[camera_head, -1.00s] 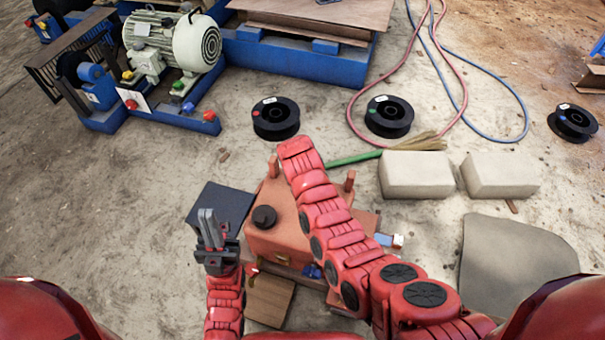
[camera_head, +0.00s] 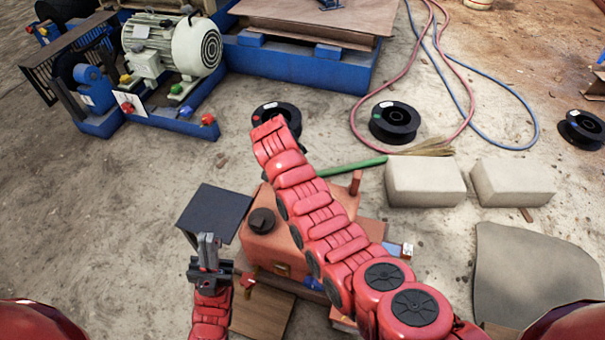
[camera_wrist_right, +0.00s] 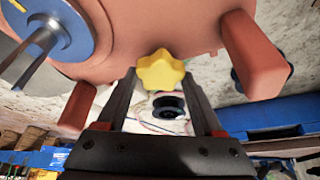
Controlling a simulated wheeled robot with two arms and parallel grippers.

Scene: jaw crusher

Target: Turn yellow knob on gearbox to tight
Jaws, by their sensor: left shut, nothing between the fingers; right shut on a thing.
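The gearbox (camera_head: 268,245) is an orange-red box with a dark round cap on top, below the centre of the head view. Its yellow star-shaped knob (camera_wrist_right: 160,70) shows in the right wrist view, on the gearbox's underside as pictured there. My right gripper (camera_wrist_right: 161,76) has its two dark fingers on either side of the knob and is shut on it. In the head view my own red arm covers this gripper and the knob. My left gripper (camera_head: 207,242) is shut and empty, pointing up, just left of the gearbox. Any tight marking cannot be made out.
A dark square plate (camera_head: 214,212) stands beside the gearbox, behind my left gripper. Two pale blocks (camera_head: 424,182) (camera_head: 512,181) lie to the right. A motor on a blue frame (camera_head: 203,126) stands at the back left. Black spools and hoses lie on the floor behind.

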